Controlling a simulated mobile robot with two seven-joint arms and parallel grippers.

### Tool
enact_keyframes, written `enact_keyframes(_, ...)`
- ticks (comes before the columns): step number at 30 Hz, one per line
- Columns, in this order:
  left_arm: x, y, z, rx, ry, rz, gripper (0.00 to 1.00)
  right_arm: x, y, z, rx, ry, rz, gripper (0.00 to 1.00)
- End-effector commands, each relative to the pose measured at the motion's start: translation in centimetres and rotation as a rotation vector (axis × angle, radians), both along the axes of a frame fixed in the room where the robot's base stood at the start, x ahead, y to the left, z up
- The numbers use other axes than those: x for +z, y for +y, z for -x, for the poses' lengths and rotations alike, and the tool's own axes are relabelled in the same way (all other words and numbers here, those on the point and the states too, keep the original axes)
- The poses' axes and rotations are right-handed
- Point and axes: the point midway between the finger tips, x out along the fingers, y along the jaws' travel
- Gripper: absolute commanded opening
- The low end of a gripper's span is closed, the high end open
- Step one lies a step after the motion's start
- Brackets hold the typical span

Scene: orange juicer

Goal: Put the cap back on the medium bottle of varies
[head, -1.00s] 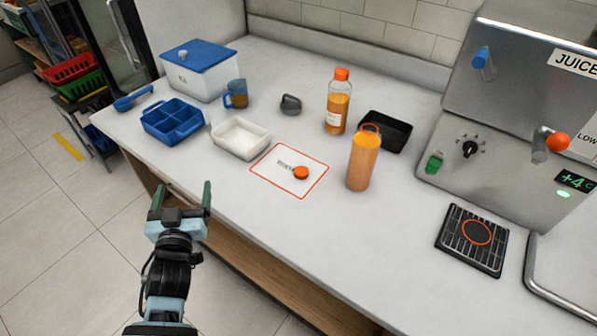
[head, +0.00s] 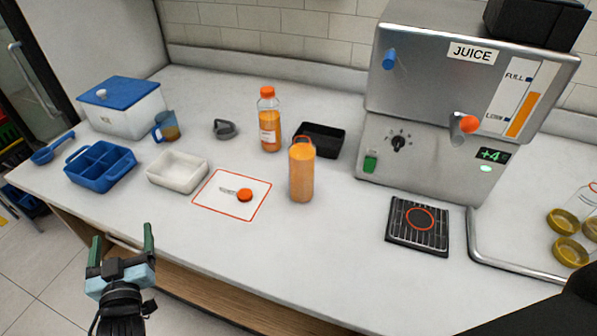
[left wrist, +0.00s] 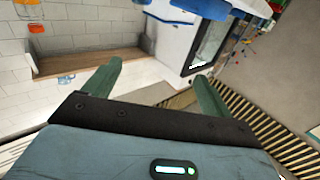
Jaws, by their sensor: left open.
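An uncapped orange bottle (head: 302,172) stands upright on the counter, with an orange ring at its open-looking neck. An orange cap (head: 244,195) lies on a white mat with a red outline (head: 228,209), left of that bottle. A second bottle of juice (head: 269,125) stands behind with an orange cap on. My left gripper (head: 122,245) is open and empty in front of the counter's front edge, apart from the cap and bottles. Its green fingers also show in the left wrist view (left wrist: 158,88). My right gripper is not visible; a dark shape fills the lower right corner.
A white tray (head: 157,181), blue divided box (head: 80,171), lidded white box (head: 136,116), blue jug (head: 166,132), grey lid-like piece (head: 224,130) and black tray (head: 333,145) surround the mat. The juice machine (head: 430,161) and its drip grate (head: 398,240) are at right. The front counter is clear.

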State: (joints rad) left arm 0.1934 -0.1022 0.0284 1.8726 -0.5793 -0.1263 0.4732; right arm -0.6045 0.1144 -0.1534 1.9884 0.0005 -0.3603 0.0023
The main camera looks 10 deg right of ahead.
Motion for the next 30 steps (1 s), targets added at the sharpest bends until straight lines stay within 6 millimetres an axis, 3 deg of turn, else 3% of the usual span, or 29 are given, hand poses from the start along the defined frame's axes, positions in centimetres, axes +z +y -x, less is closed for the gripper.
enact_keyframes(16, -0.1, 0.0, 0.1, -0.001, 0.003, -0.001, 0.84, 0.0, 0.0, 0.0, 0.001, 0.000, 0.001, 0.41)
enact_keyframes(20, -1.7, -0.2, 1.5, -0.010, 0.050, -0.005, 0.84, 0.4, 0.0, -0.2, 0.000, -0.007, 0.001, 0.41)
enact_keyframes(23, -4.7, -0.5, 4.3, -0.031, 0.140, -0.011, 0.84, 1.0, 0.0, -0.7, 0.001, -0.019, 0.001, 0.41)
enact_keyframes(25, -7.3, -0.9, 7.3, -0.056, 0.228, -0.016, 0.84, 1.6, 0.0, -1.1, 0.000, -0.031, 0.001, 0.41)
enact_keyframes(30, -13.6, -2.3, 16.6, -0.135, 0.469, -0.021, 0.84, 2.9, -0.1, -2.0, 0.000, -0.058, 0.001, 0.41)
